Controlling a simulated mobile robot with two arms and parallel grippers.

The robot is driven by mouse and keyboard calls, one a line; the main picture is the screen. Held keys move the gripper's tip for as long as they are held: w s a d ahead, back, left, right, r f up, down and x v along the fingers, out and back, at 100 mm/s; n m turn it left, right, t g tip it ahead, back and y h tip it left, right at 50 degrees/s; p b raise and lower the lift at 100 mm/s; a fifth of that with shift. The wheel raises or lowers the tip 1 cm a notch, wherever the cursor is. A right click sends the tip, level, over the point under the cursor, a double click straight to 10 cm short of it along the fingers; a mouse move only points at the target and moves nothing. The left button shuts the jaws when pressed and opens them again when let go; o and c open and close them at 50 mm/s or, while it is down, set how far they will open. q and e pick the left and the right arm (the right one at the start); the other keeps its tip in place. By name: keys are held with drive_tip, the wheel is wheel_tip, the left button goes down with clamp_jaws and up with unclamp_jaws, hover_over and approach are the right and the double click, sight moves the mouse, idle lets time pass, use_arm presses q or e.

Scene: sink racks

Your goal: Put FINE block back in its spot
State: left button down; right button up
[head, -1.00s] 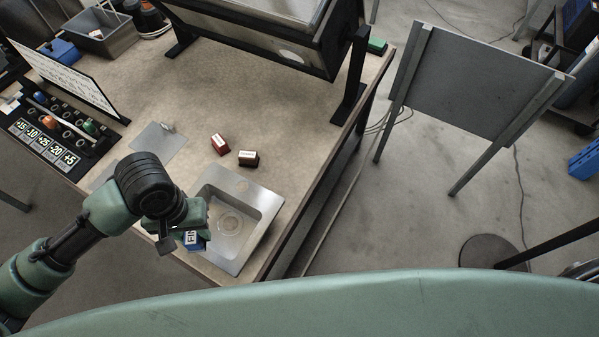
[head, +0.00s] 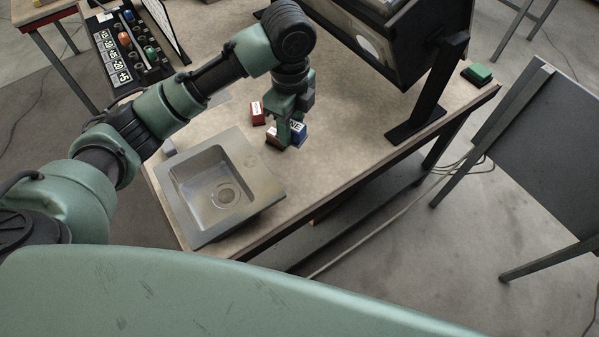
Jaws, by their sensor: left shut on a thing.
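The blue FINE block (head: 298,133) shows a white label face reading in part "NE". My left gripper (head: 287,134) is shut on it and hides part of it. It is at the worktop beyond the sink, beside a dark block with a white label (head: 272,137) and a red block (head: 257,113). Whether the FINE block touches the worktop or its neighbour I cannot tell. My right gripper is not in view.
The metal sink (head: 265,191) is set in the near end of the worktop. A large dark framed unit (head: 395,50) stands at the back right. A button panel (head: 127,40) is at the upper left. The worktop right of the blocks is clear.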

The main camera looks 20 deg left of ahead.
use_arm(q)
wheel_tip(320, 180, up, 2)
drive_tip(key=w+d+m, duration=0.1)
drive_tip(key=w+m, duration=0.1)
drive_tip(key=m, duration=0.3)
hover_over(300, 170)
wheel_tip(300, 170, down, 14)
drive_tip(key=shift+s+f+p, duration=0.1)
drive_tip(key=shift+p, duration=0.25)
drive_tip(key=shift+f, duration=2.5)
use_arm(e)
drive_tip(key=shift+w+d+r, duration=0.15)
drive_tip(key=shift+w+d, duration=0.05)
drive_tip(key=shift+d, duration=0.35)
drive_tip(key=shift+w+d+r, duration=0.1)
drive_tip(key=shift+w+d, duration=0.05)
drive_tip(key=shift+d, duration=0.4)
use_arm(q)
drive_tip(key=shift+f, duration=0.2)
drive_tip(key=c, duration=0.9)
unclamp_jaws()
drive_tip(key=shift+r, duration=0.1)
wheel_tip(300, 170, up, 12)
drive_tip(key=shift+r, duration=0.1)
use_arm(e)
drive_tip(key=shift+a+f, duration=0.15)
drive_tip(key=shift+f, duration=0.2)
